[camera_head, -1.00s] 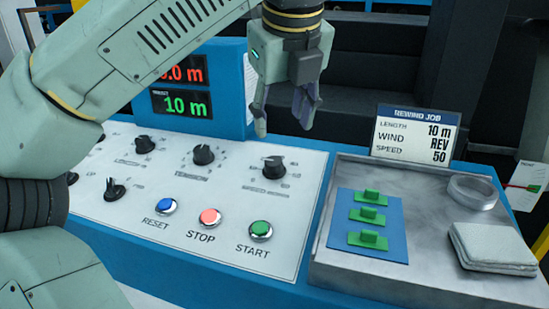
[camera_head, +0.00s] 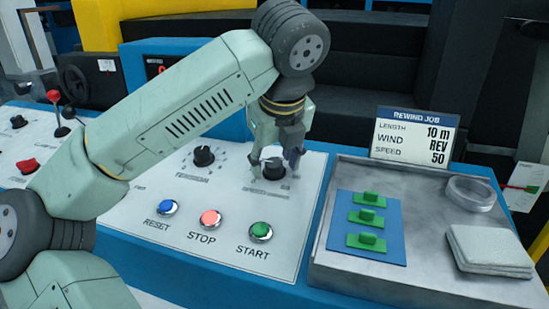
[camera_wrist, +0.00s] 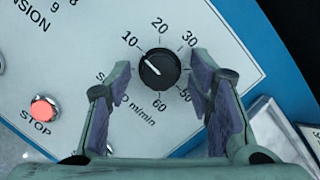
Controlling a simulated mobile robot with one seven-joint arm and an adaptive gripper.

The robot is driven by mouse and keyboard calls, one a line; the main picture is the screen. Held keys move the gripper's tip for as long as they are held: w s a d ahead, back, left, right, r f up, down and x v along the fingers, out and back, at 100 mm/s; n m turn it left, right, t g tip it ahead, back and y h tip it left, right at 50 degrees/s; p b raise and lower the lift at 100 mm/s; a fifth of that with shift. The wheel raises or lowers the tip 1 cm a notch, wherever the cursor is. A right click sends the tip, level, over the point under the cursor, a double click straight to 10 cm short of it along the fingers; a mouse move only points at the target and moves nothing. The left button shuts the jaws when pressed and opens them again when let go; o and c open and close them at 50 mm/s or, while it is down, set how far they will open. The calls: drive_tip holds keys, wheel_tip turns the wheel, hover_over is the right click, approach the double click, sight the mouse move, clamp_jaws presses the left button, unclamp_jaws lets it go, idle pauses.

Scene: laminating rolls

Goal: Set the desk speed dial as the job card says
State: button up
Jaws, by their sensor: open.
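The black speed dial (camera_head: 273,171) is on the white panel, under my gripper (camera_head: 275,163). In the wrist view the dial (camera_wrist: 160,69) lies between the fingertips of my open gripper (camera_wrist: 159,68), with a gap to each finger. Its white pointer line aims to the upper left, near the 10 mark. The scale reads 10, 20, 30 across the top, with 50 and 60 lower down; the right finger hides part of it. The job card (camera_head: 414,136) reads length 10 m, wind REV, speed 50.
The tension knob (camera_head: 203,156) is left of the speed dial. Reset (camera_head: 168,207), stop (camera_head: 210,219) and start (camera_head: 260,231) buttons are in front. A grey tray (camera_head: 325,262) with green blocks, a ring and a folded cloth is at the right.

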drive_tip(key=shift+c, duration=0.5)
clamp_jaws()
